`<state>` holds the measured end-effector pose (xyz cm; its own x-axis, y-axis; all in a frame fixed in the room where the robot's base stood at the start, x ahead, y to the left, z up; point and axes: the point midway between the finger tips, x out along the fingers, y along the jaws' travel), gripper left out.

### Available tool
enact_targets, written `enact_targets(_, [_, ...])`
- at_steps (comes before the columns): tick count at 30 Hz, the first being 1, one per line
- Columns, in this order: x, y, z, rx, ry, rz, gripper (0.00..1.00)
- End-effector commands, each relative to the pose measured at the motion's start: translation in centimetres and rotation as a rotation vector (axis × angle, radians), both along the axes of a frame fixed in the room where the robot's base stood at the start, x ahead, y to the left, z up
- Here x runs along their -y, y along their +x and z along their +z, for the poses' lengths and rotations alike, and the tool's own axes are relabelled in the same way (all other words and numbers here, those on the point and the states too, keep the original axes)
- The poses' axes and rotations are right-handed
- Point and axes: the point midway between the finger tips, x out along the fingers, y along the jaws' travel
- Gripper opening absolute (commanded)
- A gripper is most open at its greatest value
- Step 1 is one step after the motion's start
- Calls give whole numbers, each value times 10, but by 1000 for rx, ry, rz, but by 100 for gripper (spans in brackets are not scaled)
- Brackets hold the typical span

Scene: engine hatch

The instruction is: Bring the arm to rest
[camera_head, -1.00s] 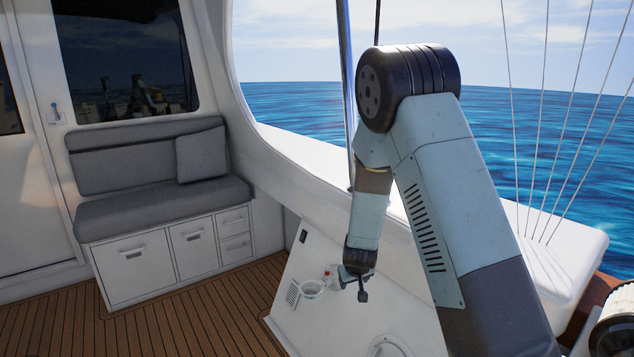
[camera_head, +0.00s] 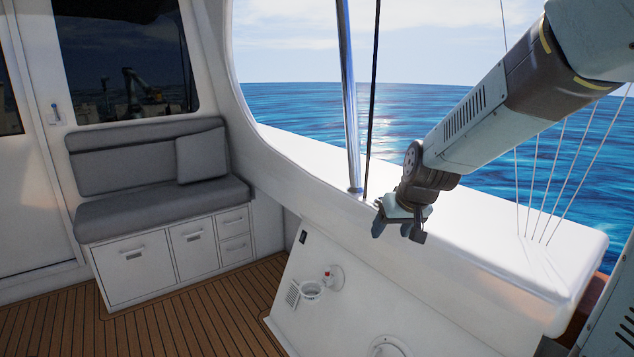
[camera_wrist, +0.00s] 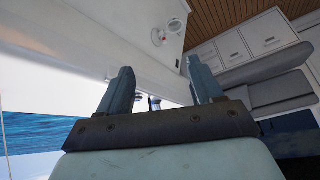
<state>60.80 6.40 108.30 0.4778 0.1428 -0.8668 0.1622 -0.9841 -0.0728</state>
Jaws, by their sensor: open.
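My gripper (camera_head: 398,232) is in the head view, right of the middle, at the end of my raised arm. It appears in front of the white side ledge of the boat, with its fingers pointing down and to the left. In the wrist view my gripper (camera_wrist: 160,88) shows two blue-grey fingers standing apart with nothing between them. I cannot tell how far the fingers are from the ledge.
The white ledge (camera_head: 500,255) runs along the right, with a steel pole (camera_head: 349,100) and thin lines rising by it. A white panel below holds a cup-like ring (camera_head: 311,291) and a red-tipped fitting (camera_head: 328,278). A grey bench (camera_head: 160,205) stands left. The wooden deck (camera_head: 200,315) is clear.

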Motion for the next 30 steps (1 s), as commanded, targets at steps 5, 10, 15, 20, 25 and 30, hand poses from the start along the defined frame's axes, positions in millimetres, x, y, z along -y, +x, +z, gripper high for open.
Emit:
enact_targets(5, [15, -42, 34, 2, 3, -19, 66])
enact_targets(10, [29, -84, 57, -2, -6, -42, 66])
enact_targets(15, [41, -128, 75, -7, -22, -73, 66])
enact_targets(20, [52, -168, 86, -10, -43, -110, 66])
enact_targets(25, [60, -201, 91, -15, -64, -143, 66])
enact_targets(30, [64, -215, 92, -19, -75, -161, 66])
